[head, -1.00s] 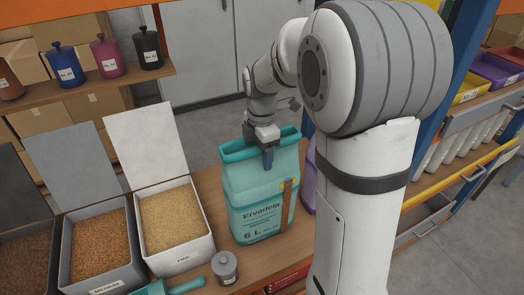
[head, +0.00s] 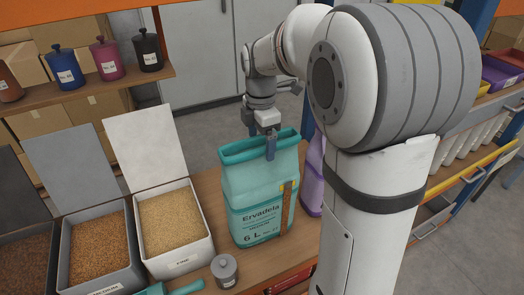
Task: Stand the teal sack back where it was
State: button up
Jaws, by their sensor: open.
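The teal sack (head: 258,195) stands upright and open-topped on the wooden bench. Its front carries the printed name Ervadela and "6 L", with a brown and yellow strip on its right side. My gripper (head: 270,152) points down at the sack's open top, over the right part of its rim. The jaws are open. One finger shows clearly against the rim; the other is hidden or hard to make out, so I cannot tell whether the fingers touch the sack.
A purple sack (head: 314,180) stands right of the teal one, partly behind my arm. Left are open-lidded bins of grain (head: 172,222). Several coloured canisters stand on the shelf (head: 90,85).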

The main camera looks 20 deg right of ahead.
notch_tip(320, 180, up, 6)
jog(key=shift+r, duration=0.3)
jog(key=shift+s+r+m, duration=0.15)
jog(key=shift+s+m, duration=0.1)
jog(key=shift+m, duration=0.05)
jog(key=s+f+m+t, duration=0.1)
jog(key=s+f+m, duration=0.3)
jog(key=s+m, duration=0.5)
jog(key=s+f+m+t, duration=0.2)
jog(key=s+f+m, duration=0.2)
jog(key=s+m, duration=0.6)
jog(key=shift+s+d+m, duration=0.25)
jog(key=shift+d+m, duration=0.05)
